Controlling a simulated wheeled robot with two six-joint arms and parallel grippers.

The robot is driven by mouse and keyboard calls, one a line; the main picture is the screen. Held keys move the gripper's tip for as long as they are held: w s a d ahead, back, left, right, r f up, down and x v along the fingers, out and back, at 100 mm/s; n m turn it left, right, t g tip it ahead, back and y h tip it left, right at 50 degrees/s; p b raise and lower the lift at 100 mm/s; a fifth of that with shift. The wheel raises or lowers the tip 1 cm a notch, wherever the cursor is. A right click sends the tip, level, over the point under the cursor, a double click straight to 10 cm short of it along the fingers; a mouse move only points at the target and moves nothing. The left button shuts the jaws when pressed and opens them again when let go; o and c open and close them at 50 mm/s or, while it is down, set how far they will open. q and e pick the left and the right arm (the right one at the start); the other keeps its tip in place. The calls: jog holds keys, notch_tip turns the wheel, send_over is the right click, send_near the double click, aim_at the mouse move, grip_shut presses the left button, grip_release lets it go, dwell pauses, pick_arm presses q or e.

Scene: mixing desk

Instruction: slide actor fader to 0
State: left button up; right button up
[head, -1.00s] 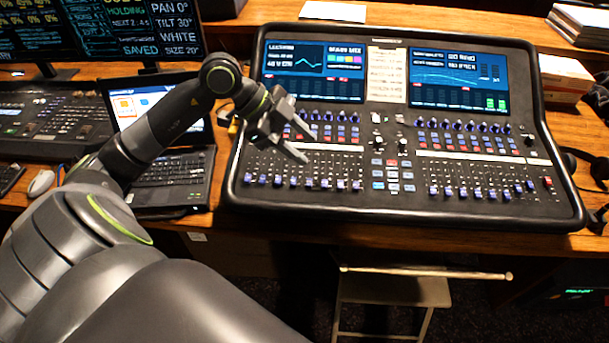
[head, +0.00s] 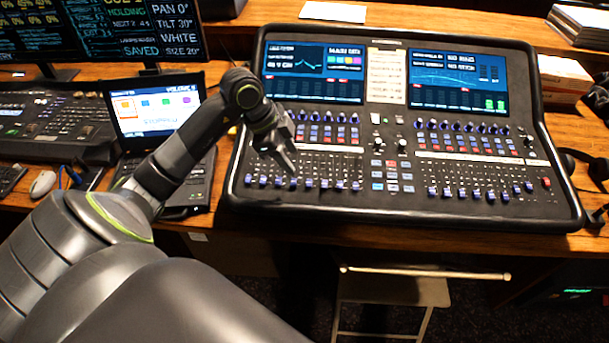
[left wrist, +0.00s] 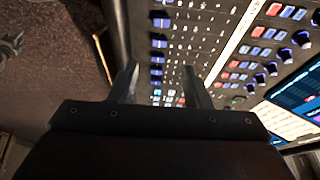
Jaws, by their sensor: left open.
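The mixing desk (head: 400,210) lies on the wooden table. Its left bank of blue fader caps (head: 308,183) sits near the front edge in the head view, and a right bank (head: 480,192) stands further right. The fader labels are too small to read, so I cannot tell which one is the actor fader. My left gripper (head: 286,164) is open above the left bank, its fingers pointing down toward the caps. In the left wrist view the two fingers of the gripper (left wrist: 160,75) stand apart, with blue fader caps (left wrist: 158,43) showing between and beyond them.
Rows of knobs (head: 470,126) and coloured buttons (head: 468,142) lie behind the faders. Two screens (head: 458,80) stand at the desk's back. A laptop (head: 160,110) sits close on the left, under my left arm. A stool (head: 395,290) stands in front of the table.

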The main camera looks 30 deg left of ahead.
aim_at(308, 182)
pick_arm(q)
jog(key=x, duration=0.9)
jog(key=shift+w+d+f+p, duration=0.1)
jog(key=shift+f+p, duration=0.2)
jog(key=shift+p, duration=0.05)
jog(key=shift+c, duration=0.4)
grip_shut()
